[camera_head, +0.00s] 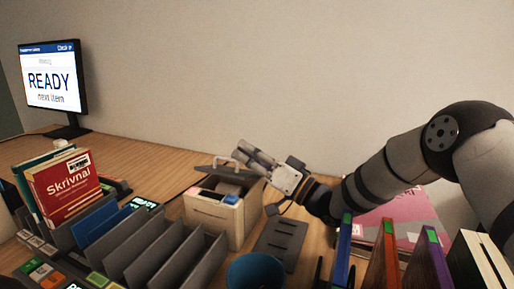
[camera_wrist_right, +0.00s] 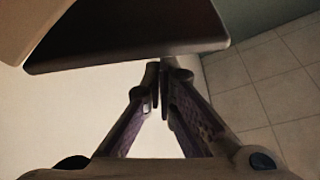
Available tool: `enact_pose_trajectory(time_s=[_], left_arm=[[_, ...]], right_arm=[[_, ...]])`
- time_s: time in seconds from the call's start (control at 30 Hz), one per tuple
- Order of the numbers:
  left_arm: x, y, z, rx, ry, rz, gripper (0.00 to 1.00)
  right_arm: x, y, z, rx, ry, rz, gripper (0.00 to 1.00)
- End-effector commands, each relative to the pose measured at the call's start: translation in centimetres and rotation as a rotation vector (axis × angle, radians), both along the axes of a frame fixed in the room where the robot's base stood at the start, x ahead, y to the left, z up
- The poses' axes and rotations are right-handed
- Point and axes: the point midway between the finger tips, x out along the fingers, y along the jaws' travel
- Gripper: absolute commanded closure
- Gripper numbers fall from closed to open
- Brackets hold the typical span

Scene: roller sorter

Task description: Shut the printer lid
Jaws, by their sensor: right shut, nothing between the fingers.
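The printer (camera_head: 212,216) is a small cream box at the middle of the desk in the head view. Its dark grey lid (camera_head: 216,163) stands open, raised at the back, with the roll space exposed below it. My right gripper (camera_head: 240,153) reaches in from the right, with its shut, empty fingers above the printer, close to the lid. In the right wrist view the fingertips (camera_wrist_right: 162,70) meet just under the edge of a dark slab (camera_wrist_right: 130,38), which looks like the lid. I cannot tell whether they touch it. My left gripper is not in view.
A monitor (camera_head: 52,84) stands at the back left. Grey divider slots (camera_head: 165,262) with books lie left of the printer. A blue cup (camera_head: 254,271) and a dark tray (camera_head: 281,240) are in front and to the right. Upright books (camera_head: 391,255) stand at the lower right.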

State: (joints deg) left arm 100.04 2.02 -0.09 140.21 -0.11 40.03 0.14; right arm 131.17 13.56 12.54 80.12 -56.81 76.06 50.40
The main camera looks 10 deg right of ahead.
Motion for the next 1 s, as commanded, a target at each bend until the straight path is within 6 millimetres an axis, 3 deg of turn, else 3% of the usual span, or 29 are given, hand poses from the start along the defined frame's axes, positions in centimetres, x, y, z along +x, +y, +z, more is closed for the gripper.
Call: enact_pose_trajectory(time_s=[0.5, 1.0], left_arm=[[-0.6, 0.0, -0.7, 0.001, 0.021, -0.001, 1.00], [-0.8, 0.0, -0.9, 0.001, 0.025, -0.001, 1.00]], right_arm=[[-1.8, 1.3, -2.0, -0.190, -0.277, 0.001, 1.00], [-2.2, 1.6, -2.4, -0.231, -0.338, 0.001, 1.00]])
